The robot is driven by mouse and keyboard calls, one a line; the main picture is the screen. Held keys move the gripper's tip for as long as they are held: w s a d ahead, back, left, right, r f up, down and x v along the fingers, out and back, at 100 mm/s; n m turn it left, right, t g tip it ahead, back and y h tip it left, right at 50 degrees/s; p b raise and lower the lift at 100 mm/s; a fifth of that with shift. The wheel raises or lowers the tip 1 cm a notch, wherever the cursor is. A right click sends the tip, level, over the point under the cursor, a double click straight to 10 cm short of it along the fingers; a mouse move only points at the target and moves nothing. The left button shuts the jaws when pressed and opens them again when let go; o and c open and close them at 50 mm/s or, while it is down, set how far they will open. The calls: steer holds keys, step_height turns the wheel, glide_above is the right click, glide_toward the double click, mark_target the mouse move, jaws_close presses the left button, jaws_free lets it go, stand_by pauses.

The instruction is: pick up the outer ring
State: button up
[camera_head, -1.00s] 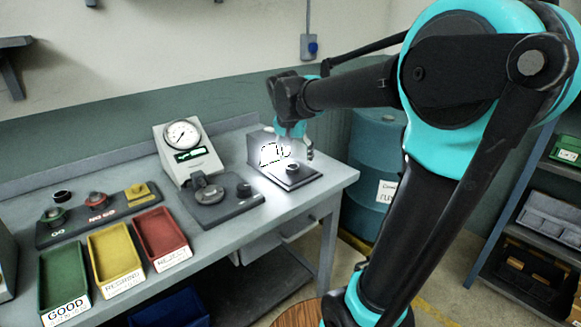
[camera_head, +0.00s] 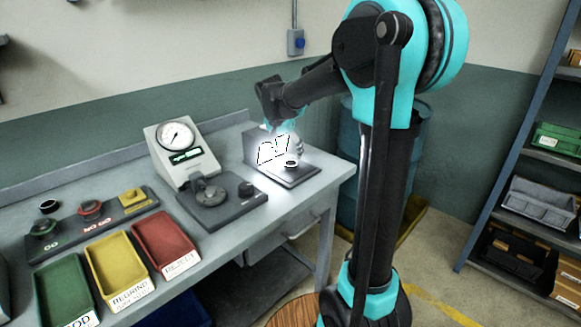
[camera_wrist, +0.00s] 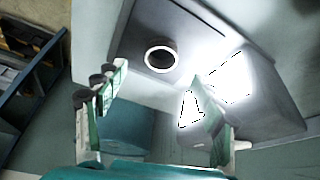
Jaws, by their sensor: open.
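A small dark ring with a bright rim (camera_head: 291,164) sits on the flat base of the lit stand (camera_head: 312,171) at the right end of the bench. In the wrist view the ring (camera_wrist: 160,55) lies on the dark plate, ahead of the gap between my fingertips. My gripper (camera_wrist: 155,85) is open with nothing between its fingers. In the head view my gripper (camera_head: 286,133) hangs above the stand, close to the ring and apart from it. Glare hides part of the fingers and the stand's back.
A dial gauge (camera_head: 177,137) and its dark fixture (camera_head: 205,192) stand left of the lit stand. Green, yellow (camera_head: 118,265) and red (camera_head: 163,240) trays lie at the bench's front left. A gauge rack (camera_head: 100,212) is behind them. A blue drum (camera_head: 347,125) stands beyond the bench.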

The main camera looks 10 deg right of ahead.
mark_target(290, 161)
steer(key=shift+x, duration=3.05)
steer(key=shift+a, duration=0.1)
